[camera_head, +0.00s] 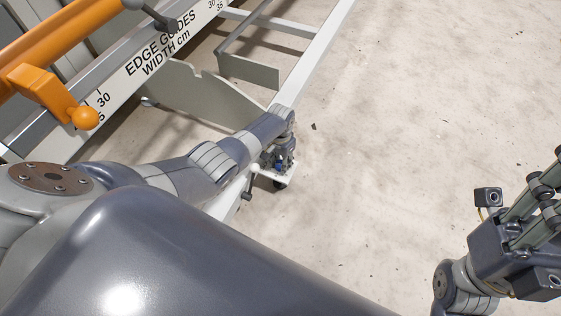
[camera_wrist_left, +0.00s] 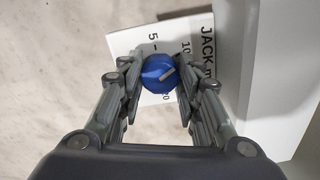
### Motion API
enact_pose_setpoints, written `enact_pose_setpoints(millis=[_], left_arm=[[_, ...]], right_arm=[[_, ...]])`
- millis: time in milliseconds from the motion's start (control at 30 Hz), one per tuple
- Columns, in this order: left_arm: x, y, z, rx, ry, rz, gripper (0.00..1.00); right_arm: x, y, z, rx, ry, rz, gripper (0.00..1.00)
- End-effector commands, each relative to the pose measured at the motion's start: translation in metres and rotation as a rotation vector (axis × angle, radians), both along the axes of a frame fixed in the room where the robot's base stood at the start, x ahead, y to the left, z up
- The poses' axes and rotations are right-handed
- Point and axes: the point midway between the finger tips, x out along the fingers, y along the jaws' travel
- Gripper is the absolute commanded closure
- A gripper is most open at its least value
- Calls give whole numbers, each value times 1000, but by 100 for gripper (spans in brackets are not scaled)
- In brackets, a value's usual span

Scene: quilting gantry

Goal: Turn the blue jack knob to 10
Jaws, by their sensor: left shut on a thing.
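The blue jack knob (camera_wrist_left: 158,73) sits between the two fingers of my left gripper (camera_wrist_left: 157,75) in the left wrist view, and the gripper is shut on it. A pale pointer line on the knob slants towards the upper right of the picture. The white dial plate (camera_wrist_left: 200,32) behind it reads JACK, with 5, 10 and 20 visible; other marks are hidden. In the head view my left gripper (camera_head: 279,162) is low by the end of the frame rail, with the knob mostly hidden. My right gripper (camera_head: 530,215) is at the right edge, partly cut off.
An orange part with a round knob (camera_head: 84,117) and an EDGE GUIDES scale plate (camera_head: 160,52) are at upper left. The concrete floor (camera_head: 420,110) is clear to the right.

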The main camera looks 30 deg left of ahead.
Motion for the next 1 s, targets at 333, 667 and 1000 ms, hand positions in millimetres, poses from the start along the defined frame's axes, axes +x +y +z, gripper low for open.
enact_pose_setpoints(millis=[333, 667, 1000], left_arm=[[-1, 0, -1, -1, 1, 1, 48], [1, 0, 7, -1, -1, 2, 48], [1, 0, 45, -1, -3, 2, 48]], right_arm=[[1, 0, -1, -1, 4, 0, 60], [2, 0, -2, -1, 8, -1, 60], [1, 0, -1, 0, 4, -1, 60]])
